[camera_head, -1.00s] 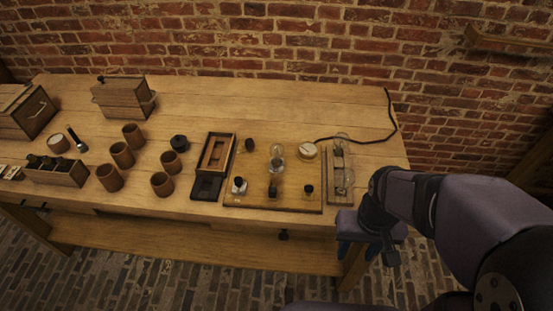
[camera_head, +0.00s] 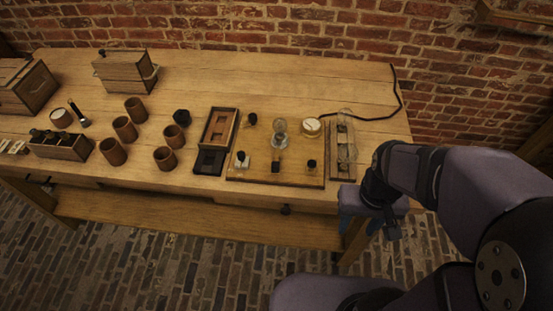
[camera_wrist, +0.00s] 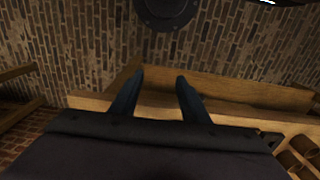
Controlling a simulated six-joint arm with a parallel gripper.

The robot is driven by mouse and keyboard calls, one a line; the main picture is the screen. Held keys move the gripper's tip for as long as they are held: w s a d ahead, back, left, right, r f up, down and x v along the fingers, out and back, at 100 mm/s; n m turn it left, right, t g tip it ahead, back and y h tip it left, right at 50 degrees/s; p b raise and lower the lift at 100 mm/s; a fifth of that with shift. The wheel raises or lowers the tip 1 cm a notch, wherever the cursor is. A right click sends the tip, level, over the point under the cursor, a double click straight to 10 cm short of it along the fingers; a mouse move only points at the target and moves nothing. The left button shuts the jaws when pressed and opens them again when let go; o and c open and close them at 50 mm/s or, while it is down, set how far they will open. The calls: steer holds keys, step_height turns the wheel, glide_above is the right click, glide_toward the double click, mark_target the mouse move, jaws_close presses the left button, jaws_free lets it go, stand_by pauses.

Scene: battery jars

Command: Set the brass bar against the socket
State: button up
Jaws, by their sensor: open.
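A wooden board (camera_head: 300,180) lies near the front edge of the bench. A clear glass bulb (camera_head: 280,127) stands upright on it, seemingly in a socket (camera_head: 280,142). A small dark piece (camera_head: 276,165) sits in front of the bulb; whether it is the brass bar, I cannot tell. Black knobs (camera_head: 311,164) stand on the board too. My gripper (camera_head: 368,222) is off the bench's front right corner, apart from the board. In the wrist view its two fingers (camera_wrist: 157,84) are spread with nothing between them.
A narrow tray (camera_head: 341,172) with glass bulbs lies right of the board, nearest my gripper. A round dial (camera_head: 311,126) with a black cable stands behind. A dark-framed wooden tray (camera_head: 236,128), several brown cups (camera_head: 112,151) and wooden boxes are to the left. The back of the bench is mostly clear.

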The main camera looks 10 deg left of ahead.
steer(key=shift+c, duration=0.5)
steer(key=shift+r, duration=0.1)
steer(key=s+a+n+g+p, duration=0.3)
steer(key=a+p, duration=0.1)
steer(key=a, duration=0.1)
steer(key=w+a+f+n+h+p, duration=0.1)
steer(key=w+a+f+n+p, duration=0.15)
steer(key=w+a, duration=0.7)
steer(key=w+a+r+m+t, duration=0.1)
steer(key=w+a, duration=0.1)
steer(key=w, duration=0.2)
steer(key=w+a+r+m+t, duration=0.1)
steer(key=w+a+r, duration=0.1)
steer(key=w, duration=0.3)
steer(key=w+a+r+m+t+y, duration=0.1)
steer(key=w+a+m, duration=0.1)
steer(key=w, duration=0.2)
steer(key=shift+w+a+r+p, duration=0.25)
steer(key=shift+a+r+p, duration=0.05)
steer(key=shift+a, duration=0.1)
steer(key=shift+s+d+m, duration=0.15)
steer(key=shift+s+m, duration=0.1)
steer(key=shift+m, duration=0.5)
steer(key=shift+f, duration=0.15)
